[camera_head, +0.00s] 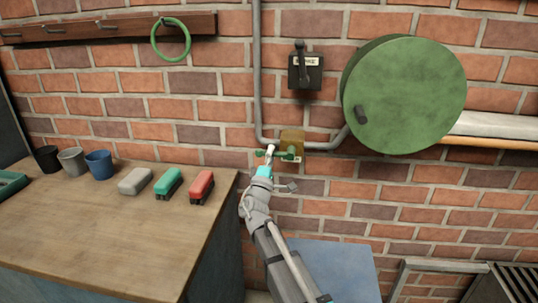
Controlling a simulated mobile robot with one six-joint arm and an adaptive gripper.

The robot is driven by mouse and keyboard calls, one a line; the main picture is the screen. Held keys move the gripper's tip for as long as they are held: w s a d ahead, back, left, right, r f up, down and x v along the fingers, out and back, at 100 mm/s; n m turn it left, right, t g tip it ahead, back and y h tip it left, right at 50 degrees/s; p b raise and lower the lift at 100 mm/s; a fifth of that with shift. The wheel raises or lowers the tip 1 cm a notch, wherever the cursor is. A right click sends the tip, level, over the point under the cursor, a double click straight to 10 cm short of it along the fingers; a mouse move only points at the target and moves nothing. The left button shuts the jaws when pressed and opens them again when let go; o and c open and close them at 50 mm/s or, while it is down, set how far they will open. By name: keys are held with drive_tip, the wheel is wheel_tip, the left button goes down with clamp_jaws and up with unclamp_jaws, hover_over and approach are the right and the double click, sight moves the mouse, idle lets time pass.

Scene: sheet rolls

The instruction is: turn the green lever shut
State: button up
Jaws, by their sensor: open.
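The green lever (291,153) sits on a brass valve body (293,138) on the grey pipe, low on the brick wall. It points roughly sideways along the pipe, and its left part is partly hidden by my gripper. My gripper (268,150) is open, at the left end of the lever, close in front of the wall. I cannot tell whether the fingers touch the lever.
A large round green cover (410,95) hangs to the upper right, with a labelled switch box (305,72) beside it. A blue-grey surface (335,270) lies below my arm.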

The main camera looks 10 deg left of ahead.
drive_tip(key=s+d+f+m+g+h, duration=0.25)
drive_tip(key=d+f+m+g, duration=0.3)
drive_tip(key=d, duration=0.45)
drive_tip(key=s+d+f+m+g+h, duration=0.2)
drive_tip(key=d+f+m+g+h, duration=0.15)
drive_tip(key=d+f, duration=0.45)
drive_tip(key=s+d+f+m+g+h, duration=0.25)
drive_tip(key=d+m+g, duration=0.3)
drive_tip(key=d, duration=0.65)
drive_tip(key=s+d+f+m+g+y, duration=0.2)
drive_tip(key=s+d+f+g+y, duration=0.4)
drive_tip(key=s+f+g+y, duration=0.5)
drive_tip(key=s+r+p, duration=0.2)
drive_tip(key=r+p, duration=1)
drive_tip(key=p, duration=0.1)
drive_tip(key=s+r+t+p, duration=0.1)
drive_tip(key=s+r+p, duration=0.1)
drive_tip(key=r+p, duration=1.1)
drive_tip(key=shift+s+a+n+p, duration=0.2)
drive_tip(key=shift+a+n+p, duration=0.15)
drive_tip(key=shift+p, duration=0.15)
